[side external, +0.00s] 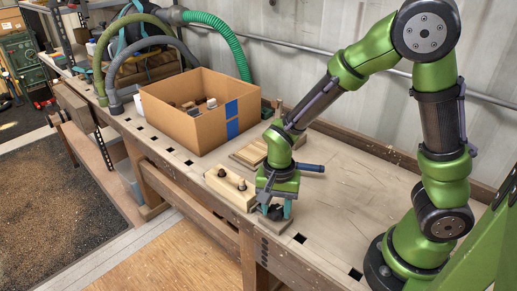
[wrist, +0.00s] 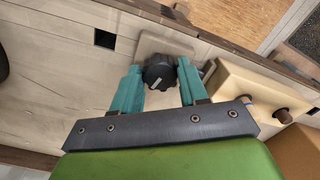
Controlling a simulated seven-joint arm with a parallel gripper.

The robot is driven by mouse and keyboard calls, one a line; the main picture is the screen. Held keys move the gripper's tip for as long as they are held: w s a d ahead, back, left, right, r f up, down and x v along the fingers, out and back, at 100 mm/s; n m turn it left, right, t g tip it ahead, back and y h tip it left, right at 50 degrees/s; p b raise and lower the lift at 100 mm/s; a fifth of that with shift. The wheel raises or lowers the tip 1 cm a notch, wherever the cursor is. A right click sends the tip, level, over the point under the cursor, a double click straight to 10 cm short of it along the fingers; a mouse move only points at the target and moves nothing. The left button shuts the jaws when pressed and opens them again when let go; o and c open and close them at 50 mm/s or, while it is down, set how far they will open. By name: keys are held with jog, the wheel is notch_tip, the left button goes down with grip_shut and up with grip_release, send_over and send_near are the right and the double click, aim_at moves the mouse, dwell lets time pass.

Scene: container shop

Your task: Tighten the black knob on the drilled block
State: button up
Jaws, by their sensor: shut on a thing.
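The black knob (wrist: 159,72) has a lobed rim and a pale line mark on its top. It sits on the drilled block (wrist: 148,45), a small pale plate-like block on the bench, whose holes I cannot make out. My gripper (wrist: 160,80) points down over it, its two teal fingers on either side of the knob and shut on it. In the side view my gripper (side external: 275,211) is low at the bench's front, and the knob (side external: 276,212) shows dark between the fingers. The block (side external: 277,225) is partly hidden below the gripper there.
A wooden block (side external: 230,189) with two dark pegs stands close beside the drilled block. Behind are a wooden board (side external: 246,155) and a cardboard box (side external: 198,125) with items inside. The bench to the right is clear (side external: 355,190). Square holes (side external: 299,238) run along its front.

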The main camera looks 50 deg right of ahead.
aim_at(276, 210)
jog(key=shift+m, duration=1.1)
jog(key=o, duration=1.1)
jog(key=shift+c, duration=0.2)
notch_tip(276, 210, up, 17)
